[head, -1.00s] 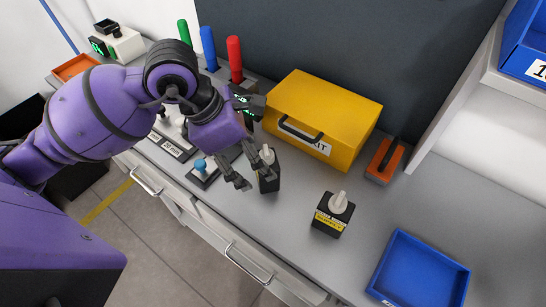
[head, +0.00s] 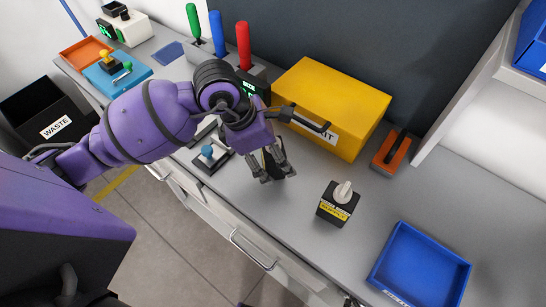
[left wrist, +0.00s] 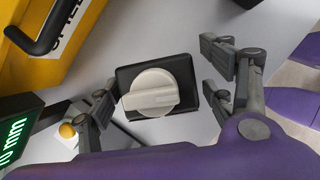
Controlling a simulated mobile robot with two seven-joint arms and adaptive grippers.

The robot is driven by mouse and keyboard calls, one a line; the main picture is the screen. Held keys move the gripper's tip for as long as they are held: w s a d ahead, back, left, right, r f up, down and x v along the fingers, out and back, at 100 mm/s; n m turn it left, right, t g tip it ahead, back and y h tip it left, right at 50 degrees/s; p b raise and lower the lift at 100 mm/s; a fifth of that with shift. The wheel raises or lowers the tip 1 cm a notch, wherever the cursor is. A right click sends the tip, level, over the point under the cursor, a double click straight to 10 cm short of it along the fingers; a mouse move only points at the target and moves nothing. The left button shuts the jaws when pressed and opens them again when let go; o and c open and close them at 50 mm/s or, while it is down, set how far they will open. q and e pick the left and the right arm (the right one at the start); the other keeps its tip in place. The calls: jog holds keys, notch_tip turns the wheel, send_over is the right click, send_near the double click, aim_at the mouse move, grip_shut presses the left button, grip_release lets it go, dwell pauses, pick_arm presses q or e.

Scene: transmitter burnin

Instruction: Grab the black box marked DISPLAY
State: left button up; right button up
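A black box with a white knob (left wrist: 153,88) lies between the fingers of my left gripper (left wrist: 165,95) in the left wrist view. The fingers are open, one on each side; the left one is close to the box and a gap shows at the right one. In the head view my left gripper (head: 274,172) mostly covers this box, and no marking on it is readable. A second black box (head: 337,204) with a white knob and a yellow label stands to the right; its label is too small to read. My right gripper is not in view.
A yellow case (head: 330,105) with a black handle stands just behind my left gripper. A blue tray (head: 420,268) is at right and an orange-and-black block (head: 390,153) at the back. A small blue-knobbed device (head: 208,155) is at left. Bench between second box and case is clear.

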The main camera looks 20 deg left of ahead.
pick_arm(q)
jog(key=c, duration=1.4)
jog(key=shift+o, duration=0.2)
jog(key=shift+w+r, duration=0.1)
jog(key=shift+r, duration=0.05)
